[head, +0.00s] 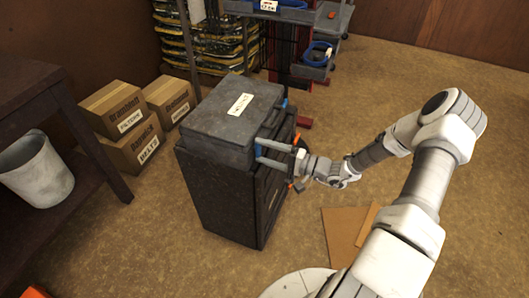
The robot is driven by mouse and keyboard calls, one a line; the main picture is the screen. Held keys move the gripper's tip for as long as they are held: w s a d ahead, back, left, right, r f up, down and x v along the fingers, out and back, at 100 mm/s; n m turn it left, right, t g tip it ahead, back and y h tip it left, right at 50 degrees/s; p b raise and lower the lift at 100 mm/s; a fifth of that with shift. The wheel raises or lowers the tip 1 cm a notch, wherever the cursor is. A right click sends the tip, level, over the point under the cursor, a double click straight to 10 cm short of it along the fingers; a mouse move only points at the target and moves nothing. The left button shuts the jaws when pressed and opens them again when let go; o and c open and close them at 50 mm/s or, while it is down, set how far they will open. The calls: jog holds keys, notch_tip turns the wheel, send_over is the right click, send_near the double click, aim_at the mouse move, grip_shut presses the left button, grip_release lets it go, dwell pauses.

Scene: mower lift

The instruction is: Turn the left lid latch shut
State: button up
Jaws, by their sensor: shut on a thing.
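A dark grey case (222,122) with a closed-looking lid and a white label sits on top of a black cabinet (220,196). Its latch side faces right, towards my arm. The left lid latch (258,150) is a small blue piece near the case's near right corner. A second blue latch (285,103) shows farther along the same side. My gripper (262,152) reaches in from the right with its two pale fingers around the near latch, shut on it. The fingers partly hide this latch, so its exact angle cannot be told.
Cardboard boxes (130,141) stand left of the cabinet. A dark table with a white bin (37,172) is at far left. Shelving and a cart with a blue coil (318,54) stand behind. A flat brown board (343,232) lies on the floor. Carpet at right is open.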

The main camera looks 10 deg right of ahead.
jog(key=shift+d, duration=0.1)
dwell(0.4)
jog(key=o, duration=1.1)
jog(key=shift+o, duration=0.2)
jog(key=p+v, duration=0.2)
jog(key=v, duration=1.5)
jog(key=shift+s+d, duration=0.15)
jog(key=shift+r, duration=0.1)
